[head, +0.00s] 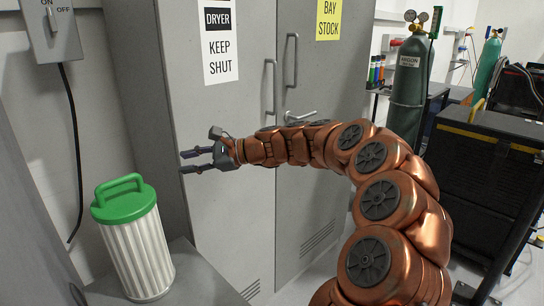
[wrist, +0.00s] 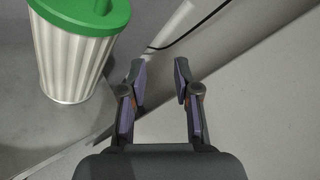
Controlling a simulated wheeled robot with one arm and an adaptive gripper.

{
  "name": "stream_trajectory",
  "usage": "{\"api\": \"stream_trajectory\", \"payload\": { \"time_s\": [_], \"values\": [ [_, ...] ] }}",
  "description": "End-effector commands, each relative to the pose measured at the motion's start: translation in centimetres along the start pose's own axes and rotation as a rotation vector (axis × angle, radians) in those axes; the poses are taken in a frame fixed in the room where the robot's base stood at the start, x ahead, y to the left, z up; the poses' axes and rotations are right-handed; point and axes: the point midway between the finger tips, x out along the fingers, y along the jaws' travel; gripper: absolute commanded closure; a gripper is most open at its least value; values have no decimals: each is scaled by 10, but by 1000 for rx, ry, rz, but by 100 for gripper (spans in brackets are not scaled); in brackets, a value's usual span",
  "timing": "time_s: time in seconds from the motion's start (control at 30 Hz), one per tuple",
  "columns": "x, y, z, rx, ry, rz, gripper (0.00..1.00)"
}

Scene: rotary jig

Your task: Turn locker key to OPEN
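The grey locker (head: 232,215) stands in the middle of the head view, with tall doors and upright bar handles. A lever handle (head: 301,116) shows just above my arm. I cannot make out a key or an OPEN mark; my arm covers part of the doors. My gripper (head: 187,161) points left in front of the locker's left part. In the wrist view my gripper (wrist: 159,68) is open, its two fingers apart with nothing between them.
A white ribbed canister with a green handled lid (head: 135,240) stands on a grey surface at lower left; it also shows in the wrist view (wrist: 72,55). A switch box (head: 52,25) with a hanging cable is on the left wall. Green gas cylinders (head: 408,90) stand at right.

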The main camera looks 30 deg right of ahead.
Motion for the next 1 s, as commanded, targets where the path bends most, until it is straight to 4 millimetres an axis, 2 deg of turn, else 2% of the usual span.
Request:
{"api": "stream_trajectory", "payload": {
  "time_s": [0.03, 0.1, 0.23, 0.3, 0.4, 0.5, 0.6, 0.7, 1.0],
  "values": [
    [-10, -19, -32, 80, 2, -75, 69],
    [-30, -48, -70, 187, 5, -184, 69],
    [-78, -87, -147, 377, 8, -382, 69],
    [-105, -100, -187, 469, 9, -477, 69],
    [-146, -112, -234, 569, 10, -599, 69],
    [-176, -115, -269, 642, 11, -686, 69],
    [-196, -118, -287, 680, 12, -741, 69],
    [-204, -119, -295, 696, 11, -765, 69],
    [-185, -134, -303, 701, 13, -763, 69]
  ]
}}
